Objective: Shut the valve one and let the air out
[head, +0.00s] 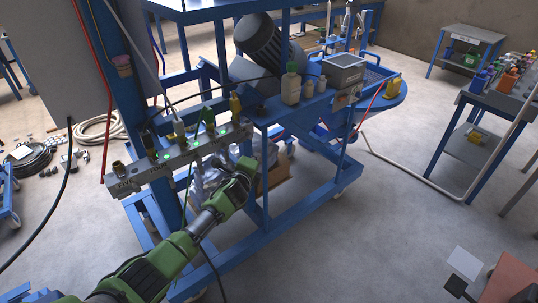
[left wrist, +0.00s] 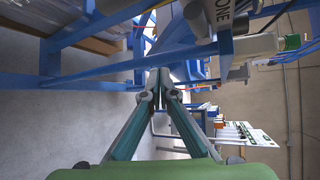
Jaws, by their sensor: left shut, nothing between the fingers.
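A grey valve rail (head: 180,160) runs along the front left of the blue frame. Which valve is number one cannot be told in the head view.
The blue machine frame (head: 300,205) stands around my left gripper, with a grey motor (head: 262,42) above. Bottles (head: 290,84) and a grey box (head: 344,70) stand on its shelf. Hoses lie on the left floor. The floor at right is mostly open, before a blue table (head: 463,128).

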